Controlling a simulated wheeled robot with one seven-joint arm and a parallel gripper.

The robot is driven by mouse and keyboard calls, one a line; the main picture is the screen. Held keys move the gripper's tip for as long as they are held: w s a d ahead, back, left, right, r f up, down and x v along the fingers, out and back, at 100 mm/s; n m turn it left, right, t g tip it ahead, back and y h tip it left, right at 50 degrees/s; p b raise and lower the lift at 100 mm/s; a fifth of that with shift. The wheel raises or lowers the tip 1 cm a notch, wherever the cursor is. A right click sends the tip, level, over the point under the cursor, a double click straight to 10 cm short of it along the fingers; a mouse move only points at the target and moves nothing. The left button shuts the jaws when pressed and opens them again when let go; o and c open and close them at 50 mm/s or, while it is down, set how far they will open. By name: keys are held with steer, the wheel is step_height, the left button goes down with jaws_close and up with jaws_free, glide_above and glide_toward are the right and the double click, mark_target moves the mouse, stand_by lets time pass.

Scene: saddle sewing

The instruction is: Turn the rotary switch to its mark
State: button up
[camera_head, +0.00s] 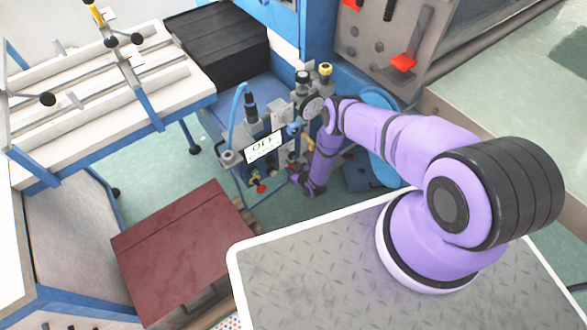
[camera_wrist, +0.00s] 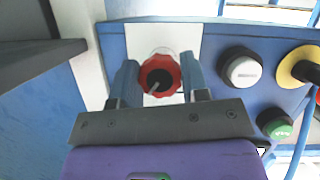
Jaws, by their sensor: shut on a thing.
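In the wrist view, the rotary switch is a red scalloped knob (camera_wrist: 172,88) with a dark centre and a thin pale line slanting to the lower left. It stands in front of a white plate (camera_wrist: 188,37) on a blue panel. My gripper (camera_wrist: 159,70) has one blue-grey finger on each side of the knob and is shut on it. I cannot make out a target mark on the plate. In the head view, the gripper and switch are too small and hidden by my purple arm to tell apart.
A white button (camera_wrist: 243,71), a yellow-ringed control (camera_wrist: 291,66) and a green button (camera_wrist: 279,131) sit right of the switch. In the head view, a small OFF sign (camera_head: 264,147) is near my arm. A dark red box (camera_head: 180,240) and white rail table (camera_head: 160,75) stand left.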

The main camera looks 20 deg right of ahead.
steer(key=shift+n, duration=0.4)
steer(key=o, duration=0.9)
steer(key=shift+s, duration=0.1)
steer(key=v, duration=1)
steer(key=shift+s+a+r, duration=0.1)
steer(key=shift+s, duration=0.2)
